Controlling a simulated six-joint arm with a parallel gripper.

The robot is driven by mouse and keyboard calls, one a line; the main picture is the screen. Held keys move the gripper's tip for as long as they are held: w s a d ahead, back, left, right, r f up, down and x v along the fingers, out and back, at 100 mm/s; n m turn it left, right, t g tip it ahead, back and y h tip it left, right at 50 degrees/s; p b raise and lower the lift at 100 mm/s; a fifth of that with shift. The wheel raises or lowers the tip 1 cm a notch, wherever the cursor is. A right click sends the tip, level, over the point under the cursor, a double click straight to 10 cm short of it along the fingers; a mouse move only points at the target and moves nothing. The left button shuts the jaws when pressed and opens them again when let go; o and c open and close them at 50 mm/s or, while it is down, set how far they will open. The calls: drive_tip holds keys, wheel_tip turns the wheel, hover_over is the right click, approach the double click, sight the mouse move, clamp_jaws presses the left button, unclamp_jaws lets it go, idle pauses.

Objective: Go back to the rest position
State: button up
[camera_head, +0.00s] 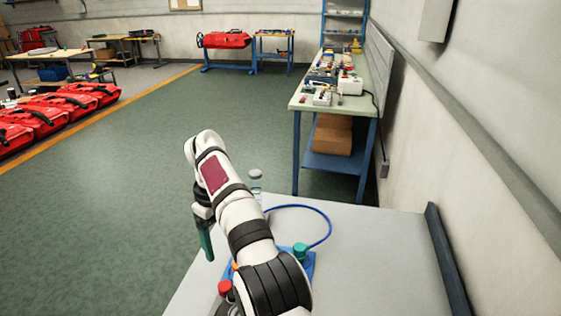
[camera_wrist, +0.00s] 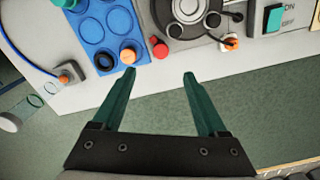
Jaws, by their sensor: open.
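My gripper (camera_head: 208,252) hangs at the left of my raised arm in the head view, fingers pointing down near the left edge of the pale worktop (camera_head: 375,250). In the wrist view my gripper (camera_wrist: 160,74) has its two green fingers apart with nothing between them. A blue holed block (camera_wrist: 97,27) with orange and black caps lies beyond the fingertips. My arm hides part of the worktop in the head view.
A red cap (camera_head: 225,287) and a green cap (camera_head: 300,250) stand by my arm. A clear, grey-capped cylinder (camera_head: 256,188) and a blue hose (camera_head: 318,213) are behind it. A round dark fixture (camera_wrist: 190,12) is near the fingers. The worktop's right side is clear.

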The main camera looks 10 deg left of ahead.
drive_tip(key=s+d+r+m, duration=0.3)
drive_tip(key=d+r+m, duration=0.1)
drive_tip(key=d, duration=0.5)
drive_tip(key=s+d+r+m, duration=0.4)
drive_tip(key=d+r, duration=0.1)
drive_tip(key=d, duration=0.5)
drive_tip(key=s+d+f+m, duration=0.2)
drive_tip(key=s+d+m, duration=0.1)
drive_tip(key=s, duration=0.4)
drive_tip(key=s+d+f+m+y, duration=0.1)
drive_tip(key=s+d+f+m, duration=0.2)
drive_tip(key=s, duration=0.5)
drive_tip(key=s+d+f+m, duration=0.2)
drive_tip(key=s+d+m, duration=0.3)
drive_tip(key=s, duration=0.2)
drive_tip(key=shift+s+d+f+y, duration=0.3)
drive_tip(key=shift+s+y, duration=0.05)
drive_tip(key=shift+y, duration=0.05)
